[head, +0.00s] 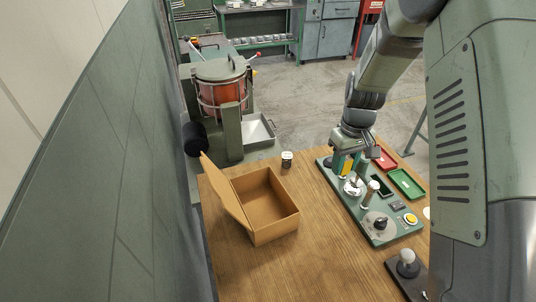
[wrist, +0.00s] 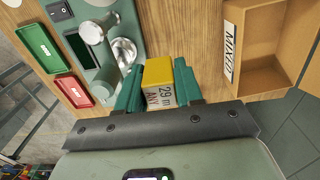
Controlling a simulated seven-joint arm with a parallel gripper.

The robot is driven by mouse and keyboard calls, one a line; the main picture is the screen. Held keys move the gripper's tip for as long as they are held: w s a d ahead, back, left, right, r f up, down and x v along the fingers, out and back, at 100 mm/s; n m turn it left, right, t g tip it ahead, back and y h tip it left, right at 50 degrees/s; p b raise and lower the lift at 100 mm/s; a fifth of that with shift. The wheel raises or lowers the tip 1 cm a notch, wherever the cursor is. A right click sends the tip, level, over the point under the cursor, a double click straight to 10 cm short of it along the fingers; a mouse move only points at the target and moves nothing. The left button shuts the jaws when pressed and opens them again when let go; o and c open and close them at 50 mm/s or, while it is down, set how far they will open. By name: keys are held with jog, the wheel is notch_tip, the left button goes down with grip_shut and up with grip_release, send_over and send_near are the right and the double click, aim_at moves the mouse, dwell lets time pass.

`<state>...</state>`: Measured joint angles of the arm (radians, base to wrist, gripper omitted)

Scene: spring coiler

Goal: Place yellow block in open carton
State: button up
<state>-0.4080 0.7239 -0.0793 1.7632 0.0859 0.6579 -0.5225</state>
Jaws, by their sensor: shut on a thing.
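The yellow block (wrist: 158,75) is between the green fingers of my gripper (wrist: 160,88) in the wrist view. In the head view my gripper (head: 346,166) is shut on the yellow block (head: 345,165) over the far end of the green coiler base. The open carton (head: 265,205) is a brown box on the wooden table, left of my gripper, with its flap raised on the left.
The green coiler base (head: 400,232) carries posts, a knob and a yellow button. Red (head: 385,158) and green (head: 407,183) trays lie right of it. A small dark cup (head: 287,159) stands behind the carton. Bare table lies between carton and base. A wall runs along the left.

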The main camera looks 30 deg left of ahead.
jog(key=s+a+n, duration=0.2)
jog(key=s+a, duration=0.4)
jog(key=a, duration=0.3)
jog(key=s+a+n, duration=0.2)
jog(key=s+a, duration=0.4)
jog(key=a, duration=0.3)
send_over(263, 212)
notch_tip(263, 212, down, 10)
jog(key=shift+s+f, duration=0.1)
jog(key=shift+f, duration=2.4)
jog(key=shift+f, duration=0.1)
jog(key=o, duration=1.1)
notch_tip(263, 212, up, 12)
jog(key=shift+r, duration=0.15)
